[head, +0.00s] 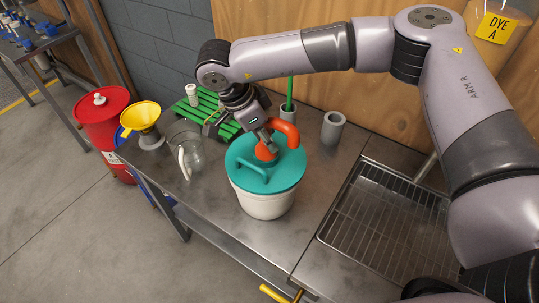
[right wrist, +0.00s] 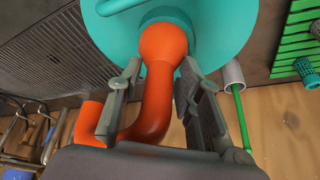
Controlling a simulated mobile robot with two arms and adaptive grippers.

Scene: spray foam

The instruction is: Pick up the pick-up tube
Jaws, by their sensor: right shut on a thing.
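The pick-up tube (head: 289,132) is an orange bent pipe with a rounded base, standing in the teal lid (head: 284,171) of a white bucket (head: 262,204). My right gripper (head: 268,143) reaches down from above and is shut on the tube. In the right wrist view, the fingers of the gripper (right wrist: 159,90) lie on both sides of the orange tube (right wrist: 155,95), just past its rounded base. The lower end of the tube is hidden in the bucket. My left gripper is not in view.
Left of the bucket stand a glass jug (head: 187,156), a yellow funnel (head: 140,117) and a red drum (head: 103,118). Behind are a green rack (head: 207,104) and two grey cups, one (head: 333,127) empty-looking. A wire-grated sink (head: 385,225) is at right.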

